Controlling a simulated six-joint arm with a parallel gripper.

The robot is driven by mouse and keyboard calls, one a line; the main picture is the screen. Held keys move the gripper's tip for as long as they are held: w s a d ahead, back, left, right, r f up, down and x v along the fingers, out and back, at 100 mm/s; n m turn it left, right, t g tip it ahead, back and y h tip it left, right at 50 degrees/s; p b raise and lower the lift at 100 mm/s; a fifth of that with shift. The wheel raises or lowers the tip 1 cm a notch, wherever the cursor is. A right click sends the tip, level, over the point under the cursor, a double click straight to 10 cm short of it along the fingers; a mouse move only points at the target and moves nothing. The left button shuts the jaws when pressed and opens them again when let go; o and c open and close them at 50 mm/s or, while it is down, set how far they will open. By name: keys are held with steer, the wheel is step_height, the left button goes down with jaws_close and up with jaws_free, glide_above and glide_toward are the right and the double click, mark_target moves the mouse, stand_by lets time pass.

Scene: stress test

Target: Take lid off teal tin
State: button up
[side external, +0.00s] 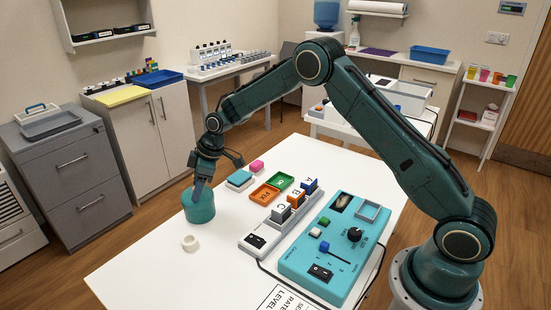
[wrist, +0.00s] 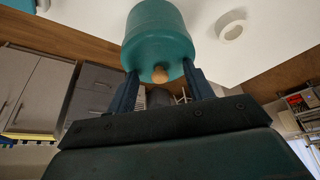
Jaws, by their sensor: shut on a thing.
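The teal tin (side external: 200,210) stands upright on the white table near its left edge. In the wrist view, the tin (wrist: 158,25) shows with its lid (wrist: 160,57) and a small tan knob (wrist: 159,74) in the lid's middle. The lid sits on the tin with no clear gap visible. My gripper (side external: 201,190) points down at the tin's top. In the wrist view, the dark fingers of my gripper (wrist: 160,73) are shut on the lid, one on each side, with the knob between them. The knob is hidden in the side view.
A white ring (side external: 190,243) lies in front of the tin. The table's front left is mostly clear.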

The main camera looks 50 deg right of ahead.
steer(key=shift+s+f, duration=0.2)
steer(key=shift+f, duration=0.15)
steer(key=shift+r, duration=0.55)
jaws_close()
step_height(320, 180, up, 19)
steer(key=shift+w, duration=0.15)
